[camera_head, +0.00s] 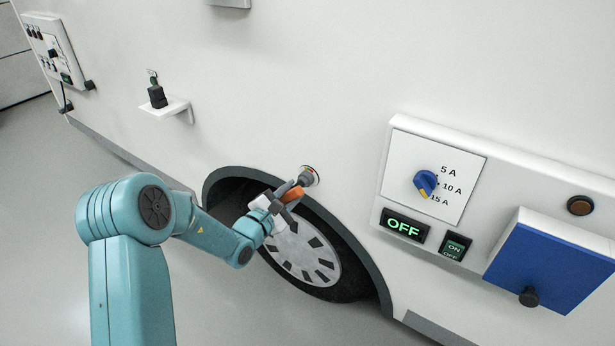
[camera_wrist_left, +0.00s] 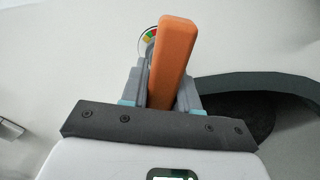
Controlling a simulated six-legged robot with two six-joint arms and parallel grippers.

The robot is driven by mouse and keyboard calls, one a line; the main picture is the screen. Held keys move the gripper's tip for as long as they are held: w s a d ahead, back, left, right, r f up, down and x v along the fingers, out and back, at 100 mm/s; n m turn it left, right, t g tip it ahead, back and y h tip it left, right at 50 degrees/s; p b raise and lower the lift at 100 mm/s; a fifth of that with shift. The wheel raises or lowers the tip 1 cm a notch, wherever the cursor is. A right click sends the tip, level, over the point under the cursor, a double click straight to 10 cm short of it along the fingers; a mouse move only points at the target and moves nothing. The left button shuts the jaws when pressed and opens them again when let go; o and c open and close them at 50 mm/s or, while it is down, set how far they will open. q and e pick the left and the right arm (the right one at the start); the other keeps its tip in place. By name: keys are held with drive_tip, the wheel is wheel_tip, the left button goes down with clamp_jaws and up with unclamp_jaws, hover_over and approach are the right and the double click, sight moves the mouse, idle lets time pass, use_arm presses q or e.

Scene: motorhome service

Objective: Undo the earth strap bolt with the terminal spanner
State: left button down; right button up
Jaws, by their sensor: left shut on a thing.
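My left gripper (camera_head: 278,203) is shut on the orange handle of a tool, which I take to be the terminal spanner (camera_head: 292,194). The handle (camera_wrist_left: 174,62) also stands between the fingers in the left wrist view. The spanner's grey head (camera_head: 305,178) is at a round fitting (camera_head: 314,172) on the white wall above the wheel arch. The fitting shows red, yellow and green marks in the left wrist view (camera_wrist_left: 149,36), partly hidden behind the finger and handle. I cannot tell whether the head is seated on the bolt. My right gripper is not in view.
The wheel (camera_head: 305,256) and its dark arch lie just below the gripper. A charger panel (camera_head: 400,160) with a blue dial, OFF display and blue flap (camera_head: 550,268) juts out at right. A small shelf (camera_head: 168,109) holds a dark object at upper left.

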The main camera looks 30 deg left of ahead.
use_arm(q)
drive_tip(key=shift+n, duration=0.8)
drive_tip(key=shift+r, duration=0.1)
drive_tip(key=shift+n+p, duration=0.4)
drive_tip(key=shift+n, duration=0.8)
drive_tip(key=shift+n+p, duration=0.35)
drive_tip(key=shift+n, duration=0.85)
drive_tip(key=shift+n+p, duration=0.35)
drive_tip(key=shift+n, duration=0.85)
